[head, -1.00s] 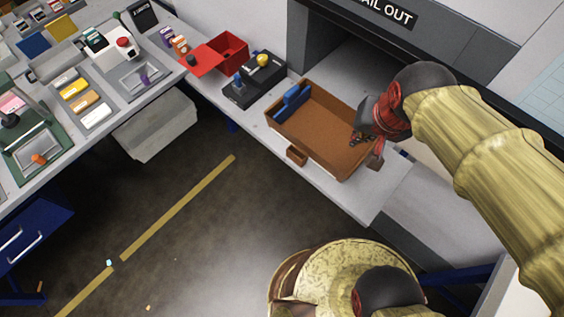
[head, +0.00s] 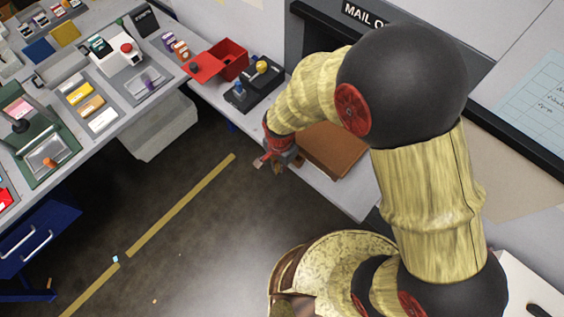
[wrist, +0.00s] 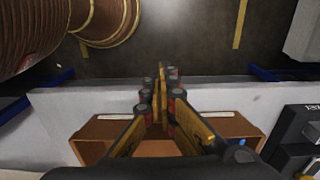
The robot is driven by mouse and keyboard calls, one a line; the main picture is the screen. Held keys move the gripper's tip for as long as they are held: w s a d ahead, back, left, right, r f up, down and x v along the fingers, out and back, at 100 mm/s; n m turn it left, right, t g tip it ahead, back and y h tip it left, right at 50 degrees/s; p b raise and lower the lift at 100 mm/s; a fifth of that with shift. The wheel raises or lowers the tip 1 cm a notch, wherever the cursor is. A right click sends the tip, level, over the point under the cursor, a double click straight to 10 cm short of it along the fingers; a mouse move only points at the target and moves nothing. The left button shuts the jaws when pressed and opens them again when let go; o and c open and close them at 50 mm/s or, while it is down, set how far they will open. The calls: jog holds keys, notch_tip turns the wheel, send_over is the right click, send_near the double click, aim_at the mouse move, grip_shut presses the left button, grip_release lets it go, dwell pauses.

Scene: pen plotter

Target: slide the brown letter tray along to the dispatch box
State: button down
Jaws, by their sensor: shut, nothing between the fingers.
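The brown letter tray (head: 338,152) lies on the pale counter below the mail-out opening. My arm hides its left part in the head view. In the wrist view the tray's rim (wrist: 100,131) runs across below my fingers, with a bit of blue on its right side. My gripper (head: 272,161) is shut and empty at the tray's front side, by the counter edge. Its fingers (wrist: 162,80) hide the middle of the tray's front wall, so contact cannot be told. The dark grey frame with the MAIL OUT sign (head: 366,15) stands behind, partly hidden by my arm.
A black stand (head: 257,86) with small knobs is left of the tray, and an open red box (head: 231,60) is beyond it. A bench with several stationery items fills the left.

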jog(key=w+d+f, duration=0.2)
jog(key=w+f, duration=0.1)
jog(key=f, duration=0.3)
jog(key=shift+w+d, duration=0.15)
jog(key=shift+d, duration=0.1)
jog(key=shift+w, duration=0.1)
jog(key=w+d+b, duration=0.1)
jog(key=w+d, duration=0.4)
jog(key=w, duration=0.1)
jog(key=w+d+b, duration=0.1)
jog(key=w+d, duration=0.4)
jog(key=w, duration=0.2)
jog(key=w+d+b, duration=0.1)
jog(key=w+d, duration=0.4)
jog(key=w, duration=0.2)
jog(key=shift+w+d, duration=0.15)
jog(key=shift+d, duration=0.1)
